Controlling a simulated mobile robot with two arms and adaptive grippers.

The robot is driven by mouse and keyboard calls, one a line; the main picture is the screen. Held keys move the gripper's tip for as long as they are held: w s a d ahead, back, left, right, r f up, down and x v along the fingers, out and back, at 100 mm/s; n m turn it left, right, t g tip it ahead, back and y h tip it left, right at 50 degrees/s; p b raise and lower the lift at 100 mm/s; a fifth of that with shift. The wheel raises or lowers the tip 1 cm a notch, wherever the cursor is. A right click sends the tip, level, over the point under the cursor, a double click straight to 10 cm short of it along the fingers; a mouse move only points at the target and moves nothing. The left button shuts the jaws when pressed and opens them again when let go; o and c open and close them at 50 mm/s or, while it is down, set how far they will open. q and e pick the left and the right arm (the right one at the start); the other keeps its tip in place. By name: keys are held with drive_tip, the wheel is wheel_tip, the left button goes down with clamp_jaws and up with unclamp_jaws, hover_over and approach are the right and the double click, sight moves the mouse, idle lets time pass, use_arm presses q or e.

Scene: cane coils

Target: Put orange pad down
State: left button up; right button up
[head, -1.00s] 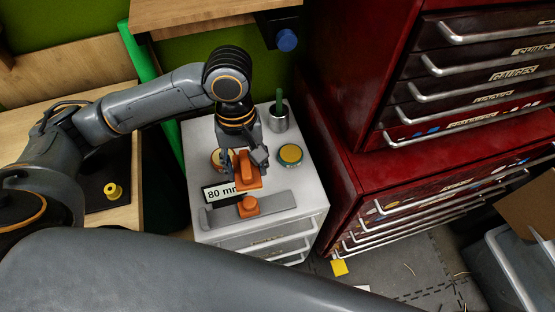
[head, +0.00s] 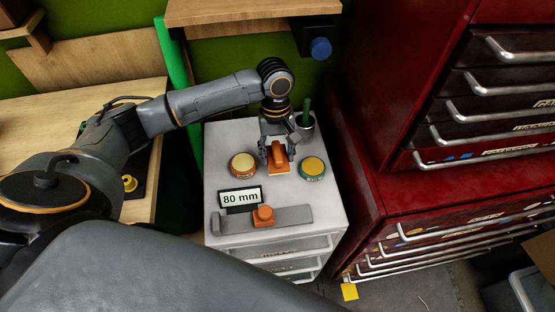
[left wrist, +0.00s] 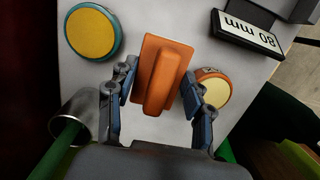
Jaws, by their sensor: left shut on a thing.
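The orange pad (head: 278,159) has a flat base with a raised grip bar. It is at the white cabinet top (head: 222,143), between two round tins. My left gripper (head: 278,150) reaches down over it from behind and is shut on it. In the left wrist view the pad (left wrist: 161,75) lies between my two fingers (left wrist: 160,103). Whether its base touches the cabinet top I cannot tell. My right gripper is not in view.
A cream-topped tin (head: 243,165) and a yellow-topped tin (head: 312,168) flank the pad. An "80 mm" sign (head: 240,198) and a grey bar (head: 292,216) with an orange knob (head: 263,215) lie in front. A metal cup (head: 304,126) stands behind; a red tool cabinet (head: 400,185) stands right.

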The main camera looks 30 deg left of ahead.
sight(276, 143)
use_arm(q)
drive_tip(key=shift+w+a+f, duration=0.15)
drive_tip(key=shift+w+f, duration=0.2)
drive_tip(key=shift+f, duration=1.65)
drive_tip(key=o, duration=1.2)
drive_tip(key=shift+f, duration=0.1)
drive_tip(key=r, duration=0.4)
drive_tip(key=w+r, duration=0.1)
drive_tip(key=r, duration=0.3)
drive_tip(key=a+r, duration=0.1)
drive_tip(key=r, duration=0.3)
drive_tip(key=shift+w+r+p, duration=0.1)
drive_tip(key=shift+w+p, duration=0.15)
drive_tip(key=shift+p, duration=0.05)
